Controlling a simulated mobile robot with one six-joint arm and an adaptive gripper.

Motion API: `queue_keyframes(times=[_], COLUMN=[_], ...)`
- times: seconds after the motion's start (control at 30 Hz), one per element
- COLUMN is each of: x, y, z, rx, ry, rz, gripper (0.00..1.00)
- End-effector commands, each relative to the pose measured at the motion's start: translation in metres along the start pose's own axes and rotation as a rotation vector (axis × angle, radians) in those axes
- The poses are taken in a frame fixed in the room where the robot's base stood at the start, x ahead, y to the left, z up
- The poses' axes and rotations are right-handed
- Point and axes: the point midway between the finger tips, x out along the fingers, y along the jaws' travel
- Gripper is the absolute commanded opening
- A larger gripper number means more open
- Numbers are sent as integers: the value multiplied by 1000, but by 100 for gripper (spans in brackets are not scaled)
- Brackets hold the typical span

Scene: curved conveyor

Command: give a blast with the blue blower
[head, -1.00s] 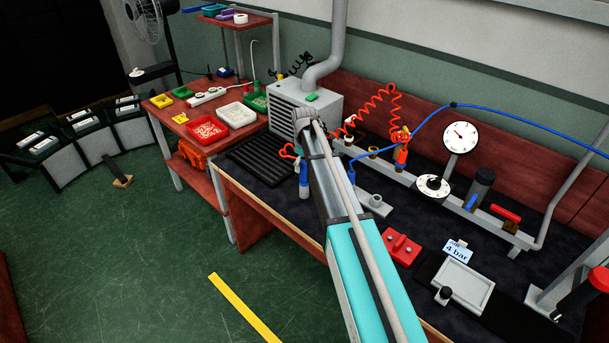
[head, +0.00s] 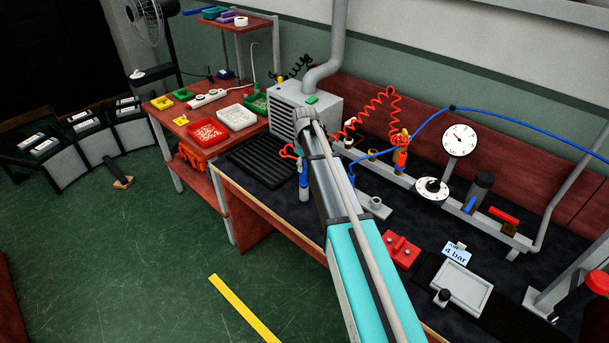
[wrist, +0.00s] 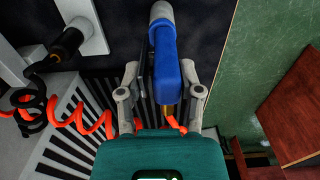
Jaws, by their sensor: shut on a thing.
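The blue blower (wrist: 165,62) is between the two fingers of my gripper (wrist: 162,90) in the wrist view, and the gripper is shut on it. Its grey end points to the top of that view. In the head view the blower (head: 303,178) shows beside my arm, over the front of the bench, with its grey end downward. My arm hides part of it and most of the gripper there. An orange coiled hose (wrist: 95,125) passes behind the gripper in the wrist view.
A slatted grey box (head: 305,103) with a duct and a black ribbed mat (head: 262,160) lie near the blower. A pressure gauge (head: 459,139), a red block (head: 402,250) and a grey tray (head: 464,284) are on the right. The floor at front left is open.

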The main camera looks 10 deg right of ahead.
Motion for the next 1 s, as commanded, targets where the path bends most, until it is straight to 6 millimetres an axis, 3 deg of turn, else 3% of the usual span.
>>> queue_keyframes(times=[1.0], x=[-45], y=[0], z=[0], rx=[-1], ry=[0], rz=[0], gripper=[24])
